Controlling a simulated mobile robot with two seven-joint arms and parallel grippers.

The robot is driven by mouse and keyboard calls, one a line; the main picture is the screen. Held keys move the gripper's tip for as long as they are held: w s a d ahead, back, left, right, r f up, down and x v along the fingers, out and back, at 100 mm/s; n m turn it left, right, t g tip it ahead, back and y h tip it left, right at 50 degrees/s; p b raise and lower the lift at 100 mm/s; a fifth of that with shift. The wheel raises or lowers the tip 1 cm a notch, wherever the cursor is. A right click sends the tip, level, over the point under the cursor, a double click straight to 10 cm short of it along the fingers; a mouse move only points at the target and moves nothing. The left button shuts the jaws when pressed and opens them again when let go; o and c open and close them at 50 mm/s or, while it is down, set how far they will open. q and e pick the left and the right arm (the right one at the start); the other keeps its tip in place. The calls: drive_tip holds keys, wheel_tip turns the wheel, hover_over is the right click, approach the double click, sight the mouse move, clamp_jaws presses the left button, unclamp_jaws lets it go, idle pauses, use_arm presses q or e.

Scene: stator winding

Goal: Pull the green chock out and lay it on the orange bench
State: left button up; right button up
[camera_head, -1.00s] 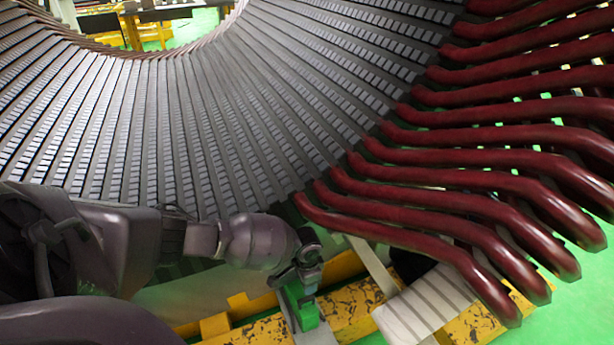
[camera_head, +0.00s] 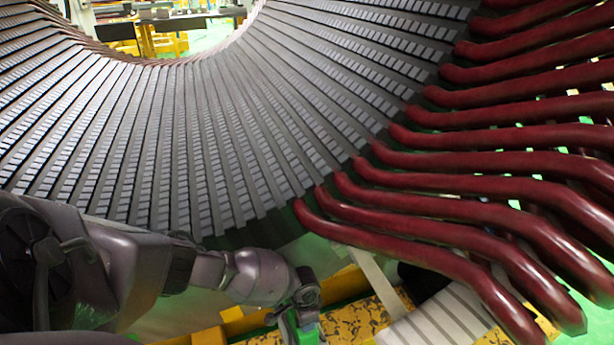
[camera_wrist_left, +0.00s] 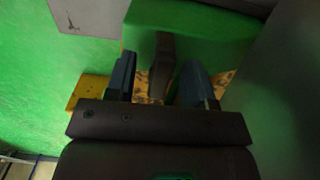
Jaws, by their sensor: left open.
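The green chock (camera_head: 308,337) shows in small part at the bottom of the head view, below my left gripper (camera_head: 305,308). In the left wrist view, a green block (camera_wrist_left: 205,22), which looks like the chock, lies just beyond the fingertips. My left gripper is open there, with two blue fingers (camera_wrist_left: 160,78) spread apart. A dark upright bar (camera_wrist_left: 163,58) stands between the fingers, with gaps on both sides. I cannot tell whether the bar is part of the chock. No orange bench can be made out with certainty. My right gripper is not in view.
The curved grey slotted stator core (camera_head: 200,130) fills the upper left. Dark red coil bars (camera_head: 440,205) reach out to the right, close to my left gripper. A worn yellow frame (camera_head: 355,323) and a pale ribbed pad (camera_head: 440,320) lie below. Green floor shows at lower right.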

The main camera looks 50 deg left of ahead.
use_arm(q)
drive_tip(key=shift+c, duration=0.2)
clamp_jaws()
drive_tip(key=shift+d, duration=0.1)
